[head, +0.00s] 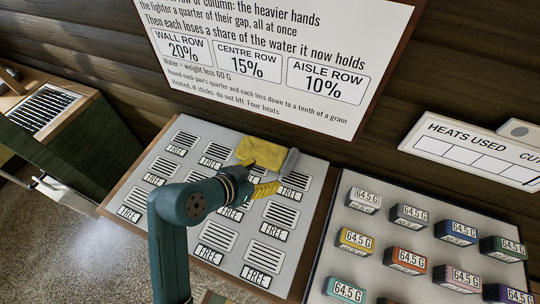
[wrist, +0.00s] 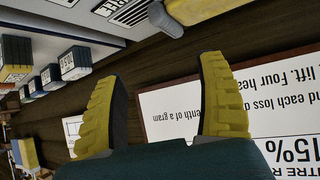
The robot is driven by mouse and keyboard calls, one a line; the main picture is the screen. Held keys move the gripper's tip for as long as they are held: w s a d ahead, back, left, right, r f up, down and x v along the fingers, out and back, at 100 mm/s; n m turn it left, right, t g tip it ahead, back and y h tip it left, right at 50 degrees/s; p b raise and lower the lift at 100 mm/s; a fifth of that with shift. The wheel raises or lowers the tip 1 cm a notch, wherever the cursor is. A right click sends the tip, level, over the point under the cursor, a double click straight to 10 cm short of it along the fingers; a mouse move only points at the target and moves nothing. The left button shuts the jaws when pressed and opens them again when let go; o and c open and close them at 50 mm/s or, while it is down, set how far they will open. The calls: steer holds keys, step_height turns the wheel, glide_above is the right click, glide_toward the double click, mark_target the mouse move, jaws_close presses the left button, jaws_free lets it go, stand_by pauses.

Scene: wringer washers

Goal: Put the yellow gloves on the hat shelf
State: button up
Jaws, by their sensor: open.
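The yellow gloves look like a flat, crumpled yellow patch (head: 262,153) at the upper edge of the grey board of slotted "FREE" places. A yellow shape, likely the same gloves, shows cut off at the top of the wrist view (wrist: 200,8), beyond the fingertips. My gripper (head: 279,176) is over the board, just right of and below the gloves. In the wrist view its two yellow-padded fingers (wrist: 158,80) are wide apart with nothing between them. I cannot make out a hat shelf in either view.
The grey slotted board (head: 328,166) is beside a tray of coloured "64.5 G" blocks (head: 356,240). A large sign (head: 270,50) rises behind the board. A "HEATS USED" card (head: 470,150) is at the right. A green cabinet with a grille (head: 95,140) stands left.

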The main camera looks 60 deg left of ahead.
steer(key=b, duration=0.2)
glide_toward(287, 167)
steer(key=w, duration=0.1)
steer(key=w+f, duration=0.1)
steer(key=w, duration=0.1)
steer(key=shift+w+a+f, duration=0.2)
steer(key=shift+w+a, duration=0.15)
steer(key=shift+w, duration=0.05)
steer(key=w+f, duration=0.1)
steer(key=a+f+b, duration=0.1)
steer(key=w+f, duration=0.1)
steer(key=f, duration=0.1)
steer(key=shift+w+a, duration=0.3)
steer(key=shift+w+f+b, duration=0.15)
steer(key=shift+w+b, duration=0.1)
steer(key=shift+b, duration=0.05)
jaws_close()
